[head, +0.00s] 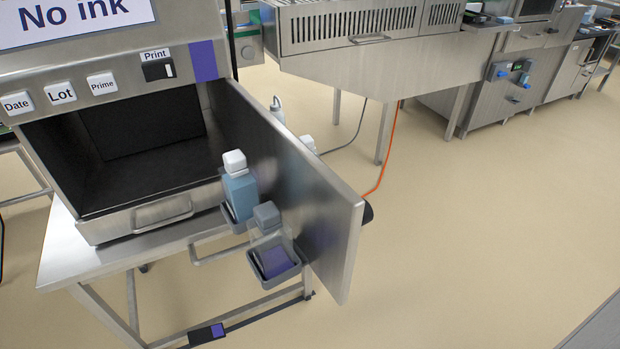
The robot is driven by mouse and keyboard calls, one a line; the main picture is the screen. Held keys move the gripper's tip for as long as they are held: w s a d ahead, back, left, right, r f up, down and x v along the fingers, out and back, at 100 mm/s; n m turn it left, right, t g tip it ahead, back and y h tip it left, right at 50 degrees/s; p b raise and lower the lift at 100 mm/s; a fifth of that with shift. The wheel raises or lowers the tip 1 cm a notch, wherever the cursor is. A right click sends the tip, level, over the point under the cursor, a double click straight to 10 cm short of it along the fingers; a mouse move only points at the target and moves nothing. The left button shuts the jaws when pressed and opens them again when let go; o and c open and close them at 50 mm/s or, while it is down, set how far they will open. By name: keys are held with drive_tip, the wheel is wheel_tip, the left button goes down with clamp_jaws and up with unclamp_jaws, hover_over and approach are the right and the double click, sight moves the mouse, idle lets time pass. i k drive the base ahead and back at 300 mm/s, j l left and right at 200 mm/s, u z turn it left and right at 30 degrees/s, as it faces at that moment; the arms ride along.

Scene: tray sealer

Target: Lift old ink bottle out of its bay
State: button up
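Two bottles stand in small grey bays on the inner face of the open printer door (325,215). The nearer one is a clear, empty-looking bottle (262,237) with a grey cap, upright in the front bay (279,277), which shows a purple patch. The other is a light blue bottle (241,193) with a white cap, upright in the rear bay (232,222). No label names either as the old ink bottle; the clear one looks empty. The printer sign (65,18) reads "No ink". My gripper is not in view.
The steel door sticks out toward the right front, its free edge close. A drawer handle (162,213) and a table rail lie left of the bays. Pale bottles (277,110) show partly behind the door. The floor at right (450,240) is clear.

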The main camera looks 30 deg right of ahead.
sight(273, 247)
drive_tip(key=l, duration=1.35)
